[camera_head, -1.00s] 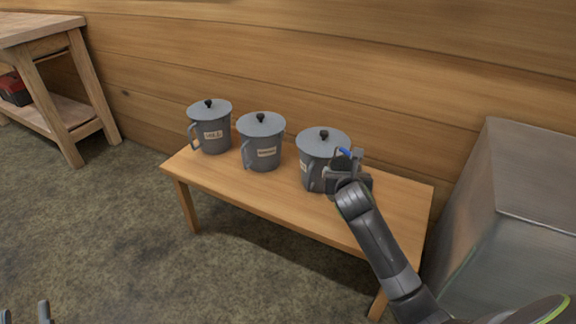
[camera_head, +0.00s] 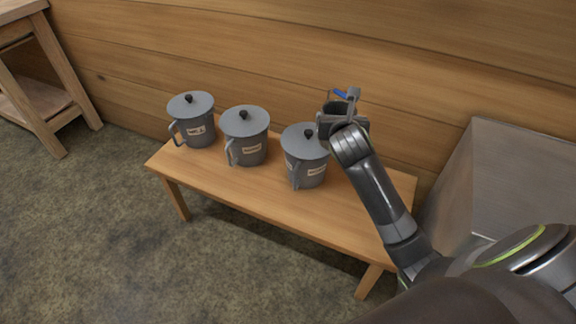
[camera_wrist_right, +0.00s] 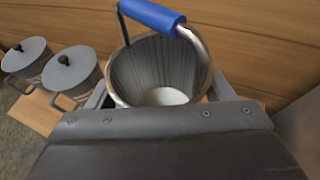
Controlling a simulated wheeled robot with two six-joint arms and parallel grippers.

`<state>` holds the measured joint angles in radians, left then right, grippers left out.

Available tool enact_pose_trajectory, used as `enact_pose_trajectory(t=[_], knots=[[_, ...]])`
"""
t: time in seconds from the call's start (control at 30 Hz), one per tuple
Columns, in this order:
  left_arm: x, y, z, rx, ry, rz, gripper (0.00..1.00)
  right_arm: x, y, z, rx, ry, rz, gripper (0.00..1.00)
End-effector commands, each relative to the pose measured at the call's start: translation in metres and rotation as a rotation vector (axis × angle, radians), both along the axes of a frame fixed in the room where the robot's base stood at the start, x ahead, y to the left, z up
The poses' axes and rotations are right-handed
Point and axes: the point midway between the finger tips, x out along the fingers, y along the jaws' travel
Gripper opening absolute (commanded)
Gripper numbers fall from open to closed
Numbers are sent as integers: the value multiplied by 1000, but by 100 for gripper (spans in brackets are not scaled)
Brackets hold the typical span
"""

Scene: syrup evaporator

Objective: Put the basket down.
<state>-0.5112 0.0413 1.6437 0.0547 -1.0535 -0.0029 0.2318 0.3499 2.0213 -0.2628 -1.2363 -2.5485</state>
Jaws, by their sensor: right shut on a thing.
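The basket (camera_wrist_right: 155,68) is a small grey metal cylinder, open at the top, with a blue-gripped handle (camera_wrist_right: 152,14) and a pale bottom inside. My right gripper (camera_head: 342,112) is shut on the basket and holds it upright or nearly so, behind and right of the rightmost lidded pot. In the head view the basket is mostly hidden by the gripper, and its blue handle grip (camera_head: 341,94) shows above. The wooden bench (camera_head: 375,207) is below it. I cannot tell the exact gap to the bench. My left gripper is not in view.
Three grey lidded pots with labels stand on the bench: left (camera_head: 192,120), middle (camera_head: 245,136) and right (camera_head: 305,156). The bench's right end looks clear. A metal cabinet (camera_head: 500,190) stands to the right. A plank wall (camera_head: 250,45) runs behind.

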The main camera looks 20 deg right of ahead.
Motion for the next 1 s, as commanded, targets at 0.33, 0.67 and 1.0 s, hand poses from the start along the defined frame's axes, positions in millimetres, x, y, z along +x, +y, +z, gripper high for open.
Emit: enact_pose_trajectory(t=[0.33, 0.67, 1.0], knots=[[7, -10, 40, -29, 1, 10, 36, -1, 0, -53, 1, 3, -1, 49], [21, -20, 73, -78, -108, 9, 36, -1, 0, -138, 2, 5, -1, 49], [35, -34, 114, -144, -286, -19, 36, -1, 0, -227, 0, 2, 0, 49]])
